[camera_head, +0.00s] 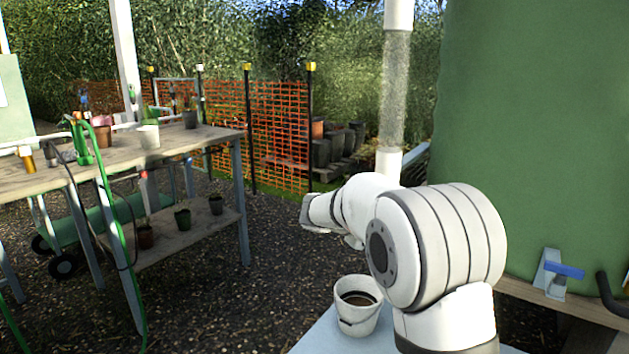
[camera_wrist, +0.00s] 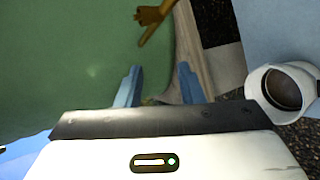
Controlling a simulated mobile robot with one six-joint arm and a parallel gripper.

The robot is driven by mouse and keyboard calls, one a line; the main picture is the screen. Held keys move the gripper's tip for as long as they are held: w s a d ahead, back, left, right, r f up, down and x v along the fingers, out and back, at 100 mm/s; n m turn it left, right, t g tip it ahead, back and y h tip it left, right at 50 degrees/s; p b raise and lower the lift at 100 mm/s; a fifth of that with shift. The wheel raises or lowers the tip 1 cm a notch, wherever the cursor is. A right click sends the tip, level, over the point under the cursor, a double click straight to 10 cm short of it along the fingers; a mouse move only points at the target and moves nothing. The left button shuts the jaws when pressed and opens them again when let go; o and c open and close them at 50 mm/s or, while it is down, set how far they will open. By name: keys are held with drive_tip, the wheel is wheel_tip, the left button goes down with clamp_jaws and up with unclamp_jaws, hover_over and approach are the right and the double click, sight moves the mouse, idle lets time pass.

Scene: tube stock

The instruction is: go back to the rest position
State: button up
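My gripper (camera_wrist: 158,86) shows in the wrist view as two blue fingers set well apart. Nothing is visible between them except the green surface and a pale edge beyond. In the head view my white arm rises at the right of centre and bends to the left, its far end over the gravel. The fingers cannot be made out in the head view.
A white bucket (camera_head: 357,309) with dark contents stands on a pale blue surface close to my arm; it also shows in the wrist view (camera_wrist: 254,86). A green tank (camera_head: 535,130) fills the right. A wooden potting bench (camera_head: 200,141) stands left. Gravel lies between.

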drive_tip(key=s+d+r+m+g+y+p, duration=0.1)
drive_tip(key=s+r+g+y+p, duration=0.15)
drive_tip(key=s+r+p, duration=0.5)
drive_tip(key=s+d+r+m+g+y+p, duration=0.1)
drive_tip(key=s+r+y+p, duration=0.35)
drive_tip(key=s, duration=0.65)
drive_tip(key=s+a+r+m+y+p, duration=0.1)
drive_tip(key=s+a+r+y+p, duration=0.1)
drive_tip(key=s+p, duration=0.4)
drive_tip(key=s+a+r+m+y+p, duration=0.1)
drive_tip(key=s+a+r+y+p, duration=0.2)
drive_tip(key=s+p, duration=0.3)
drive_tip(key=s+a+r+t, duration=0.1)
drive_tip(key=s, duration=0.2)
drive_tip(key=shift+s+r+m+p, duration=0.2)
drive_tip(key=shift+s+m+p, duration=0.1)
drive_tip(key=shift+s+p, duration=0.1)
